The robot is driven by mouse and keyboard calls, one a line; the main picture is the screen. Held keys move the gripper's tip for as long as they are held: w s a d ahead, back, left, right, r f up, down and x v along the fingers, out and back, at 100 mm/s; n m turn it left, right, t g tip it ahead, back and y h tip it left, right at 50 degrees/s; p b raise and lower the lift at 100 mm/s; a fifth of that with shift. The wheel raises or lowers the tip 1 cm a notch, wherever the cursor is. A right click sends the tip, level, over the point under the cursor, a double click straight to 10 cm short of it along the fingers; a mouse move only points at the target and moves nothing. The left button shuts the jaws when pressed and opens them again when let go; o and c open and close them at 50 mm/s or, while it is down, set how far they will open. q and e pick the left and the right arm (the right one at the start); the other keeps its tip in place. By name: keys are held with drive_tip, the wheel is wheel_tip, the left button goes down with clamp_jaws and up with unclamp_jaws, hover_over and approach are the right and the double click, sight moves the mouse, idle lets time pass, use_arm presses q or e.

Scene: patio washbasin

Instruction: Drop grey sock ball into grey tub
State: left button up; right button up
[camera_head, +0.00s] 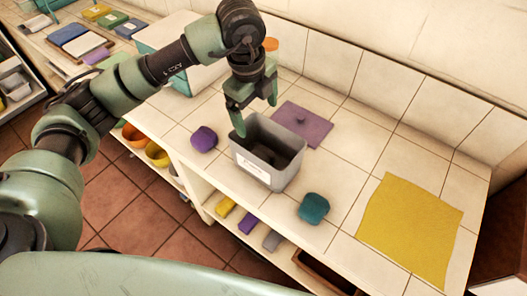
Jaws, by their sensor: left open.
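The grey tub (246,164) stands open on the tiled counter, with a white label on its front. Its inside is dark and a dim shape shows in it; I cannot tell whether that is the grey sock ball. No grey sock ball shows clearly elsewhere on the counter. My left gripper (256,117) points down over the tub's back left rim, its fingers apart, with nothing visible between them. My right gripper is not in view.
A purple lid-like square (302,124) lies behind. A yellow cloth (410,230) covers the right counter. Bowls (157,154) and small blocks (248,223) sit on the shelf below.

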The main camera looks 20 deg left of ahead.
use_arm(q)
wheel_tip(320, 180, up, 7)
drive_tip(key=b, duration=0.1)
drive_tip(key=shift+s+a+b, duration=0.2)
drive_tip(key=shift+s+b, duration=0.1)
drive_tip(key=shift+s, duration=0.15)
drive_tip(key=shift+f, duration=0.1)
